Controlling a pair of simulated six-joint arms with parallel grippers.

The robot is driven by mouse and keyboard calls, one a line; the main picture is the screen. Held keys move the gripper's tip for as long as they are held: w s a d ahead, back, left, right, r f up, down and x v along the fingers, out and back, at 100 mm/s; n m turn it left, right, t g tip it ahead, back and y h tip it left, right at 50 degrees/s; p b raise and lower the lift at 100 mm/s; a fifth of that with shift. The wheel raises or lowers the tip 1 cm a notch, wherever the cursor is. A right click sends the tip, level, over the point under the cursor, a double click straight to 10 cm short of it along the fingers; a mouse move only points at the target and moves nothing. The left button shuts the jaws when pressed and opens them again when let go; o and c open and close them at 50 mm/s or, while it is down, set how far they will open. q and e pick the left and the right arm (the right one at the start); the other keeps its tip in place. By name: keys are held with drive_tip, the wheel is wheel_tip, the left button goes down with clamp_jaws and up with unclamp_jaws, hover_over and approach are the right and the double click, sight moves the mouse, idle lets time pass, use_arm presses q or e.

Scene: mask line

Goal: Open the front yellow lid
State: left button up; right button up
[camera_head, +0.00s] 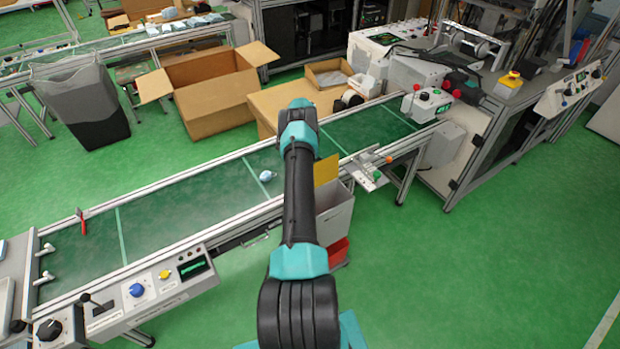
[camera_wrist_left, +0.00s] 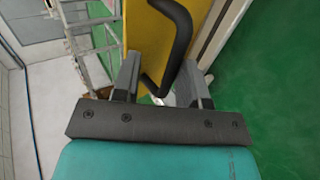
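The yellow lid (camera_head: 327,169) shows in the head view just right of my arm, above a white bin (camera_head: 335,215) at the conveyor's near side. It looks tilted up, but my arm hides part of it. In the left wrist view the yellow lid (camera_wrist_left: 146,30) fills the upper middle and carries a curved black handle (camera_wrist_left: 183,30). My left gripper (camera_wrist_left: 158,75) has its fingers apart, with the lower end of the handle between them. I cannot tell whether they touch it. My right gripper is not in view.
A green conveyor (camera_head: 190,210) runs behind my arm, with a small pale item (camera_head: 267,176) on it. A control panel (camera_head: 150,290) is at the near left. Green floor at the right is clear.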

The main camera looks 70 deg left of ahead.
use_arm(q)
drive_tip(key=shift+s+d+r, duration=0.1)
drive_tip(key=shift+d+r, duration=0.1)
drive_tip(key=shift+r, duration=0.25)
drive_tip(key=shift+d+r, duration=0.15)
drive_tip(key=shift+r, duration=0.3)
drive_tip(key=s+d+r, duration=0.1)
drive_tip(key=s+d, duration=0.3)
drive_tip(key=d, duration=1.1)
drive_tip(key=shift+r, duration=0.15)
drive_tip(key=w+d+f+g+y, duration=0.2)
drive_tip(key=w+d+f, duration=0.4)
drive_tip(key=d, duration=0.4)
drive_tip(key=w+d+f+g+y, duration=0.2)
drive_tip(key=w+d+f, duration=0.2)
drive_tip(key=w+d, duration=0.55)
drive_tip(key=w+d+r+m+t+y, duration=0.1)
drive_tip(key=d+t+y, duration=0.1)
drive_tip(key=d, duration=2.4)
drive_tip(key=shift+w+r+y, duration=0.15)
drive_tip(key=shift+r+y, duration=0.05)
drive_tip(key=shift+y, duration=0.3)
